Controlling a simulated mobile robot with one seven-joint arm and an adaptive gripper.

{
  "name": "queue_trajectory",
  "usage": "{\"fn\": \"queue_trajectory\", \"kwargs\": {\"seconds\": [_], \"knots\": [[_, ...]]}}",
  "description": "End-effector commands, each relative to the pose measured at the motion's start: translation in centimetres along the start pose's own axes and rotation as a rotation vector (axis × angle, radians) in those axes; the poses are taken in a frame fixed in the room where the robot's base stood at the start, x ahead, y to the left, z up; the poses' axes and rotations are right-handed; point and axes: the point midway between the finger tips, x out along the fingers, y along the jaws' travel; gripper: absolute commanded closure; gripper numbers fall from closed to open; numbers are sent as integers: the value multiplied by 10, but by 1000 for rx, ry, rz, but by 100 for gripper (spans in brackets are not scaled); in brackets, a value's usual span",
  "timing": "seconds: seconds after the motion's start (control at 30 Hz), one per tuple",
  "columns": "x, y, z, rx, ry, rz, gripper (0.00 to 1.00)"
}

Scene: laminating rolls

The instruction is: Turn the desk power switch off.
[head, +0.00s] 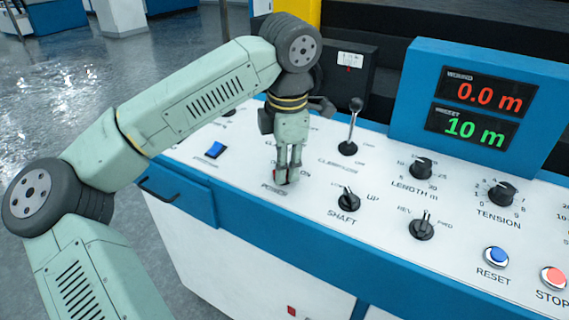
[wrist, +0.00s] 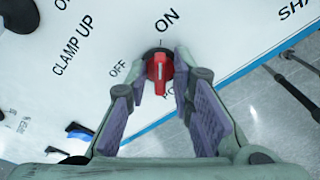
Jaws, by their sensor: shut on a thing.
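The desk power switch (wrist: 160,70) is a red rotary knob on a dark round base, with OFF and ON lettering by it. In the head view the fingers hide most of the switch.
Right of my gripper are the SHAFT knob (head: 348,202), the REV/FWD switch (head: 421,229) and an upright clamp lever (head: 352,127). A blue rocker (head: 215,150) is to the left. A blue display box (head: 478,108) rises behind, reading 0.0 m and 10 m.

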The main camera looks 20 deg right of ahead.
Motion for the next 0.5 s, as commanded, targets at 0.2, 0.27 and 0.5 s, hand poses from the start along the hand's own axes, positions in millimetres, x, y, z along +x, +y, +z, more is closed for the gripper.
{"fn": "queue_trajectory", "kwargs": {"seconds": [0.2, 0.27, 0.5], "knots": [[2, 0, -1, -89, 3, -12, 100], [2, 1, 0, -129, 3, -16, 100], [2, 2, -1, -337, 3, -42, 100]]}}
